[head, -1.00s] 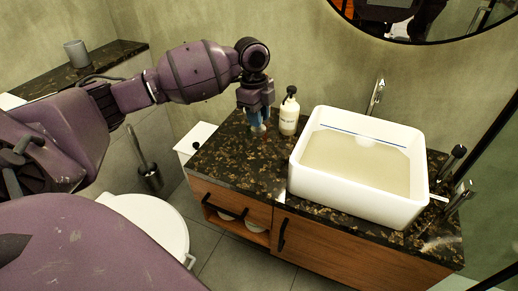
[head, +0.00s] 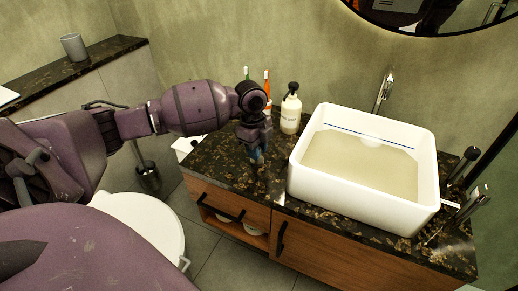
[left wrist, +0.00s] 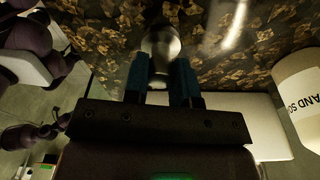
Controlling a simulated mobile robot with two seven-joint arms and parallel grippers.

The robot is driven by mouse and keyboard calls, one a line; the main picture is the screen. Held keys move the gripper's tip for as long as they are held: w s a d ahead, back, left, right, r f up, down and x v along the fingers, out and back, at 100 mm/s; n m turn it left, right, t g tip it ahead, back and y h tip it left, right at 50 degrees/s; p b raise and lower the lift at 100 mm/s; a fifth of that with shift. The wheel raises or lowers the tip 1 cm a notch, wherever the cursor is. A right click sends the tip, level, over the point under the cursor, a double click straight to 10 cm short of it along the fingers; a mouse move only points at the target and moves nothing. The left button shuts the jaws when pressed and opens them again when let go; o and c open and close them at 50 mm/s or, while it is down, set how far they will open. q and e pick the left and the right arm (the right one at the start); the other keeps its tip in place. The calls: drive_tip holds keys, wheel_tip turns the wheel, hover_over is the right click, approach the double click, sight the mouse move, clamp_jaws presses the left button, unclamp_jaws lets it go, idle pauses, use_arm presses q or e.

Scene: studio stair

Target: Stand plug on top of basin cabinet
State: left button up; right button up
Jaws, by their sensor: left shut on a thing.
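The basin cabinet (head: 345,256) has wooden fronts and a dark speckled stone top. My left gripper (head: 256,157) points down over the left part of that top, in front of the soap bottle. In the left wrist view its blue fingers (left wrist: 161,80) are shut on a rounded, shiny grey plug (left wrist: 161,46). The plug is between the fingertips, with the speckled stone behind it. In the head view the fingers and arm hide the plug. I cannot tell whether it touches the top. My right gripper is not in view.
A white basin (head: 365,200) fills the middle of the top, with a faucet (head: 383,90) behind. A soap bottle (head: 290,112) and toothbrushes (head: 267,84) stand at the back left. Dark-handled items (head: 463,165) stand at the right. Bare stone (head: 222,160) lies left of my gripper.

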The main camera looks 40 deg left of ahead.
use_arm(q)
drive_tip(key=shift+r, duration=0.15)
drive_tip(key=o, duration=0.9)
drive_tip(key=shift+f, duration=0.2)
drive_tip(key=shift+r, duration=0.1)
drive_tip(key=r+p, duration=0.1)
drive_tip(key=r, duration=0.3)
drive_tip(key=a+r, duration=0.1)
drive_tip(key=r, duration=0.3)
drive_tip(key=r+p, duration=0.1)
drive_tip(key=r, duration=0.3)
drive_tip(key=shift+a+p, duration=0.2)
drive_tip(key=shift+p, duration=0.15)
drive_tip(key=shift+s, duration=0.1)
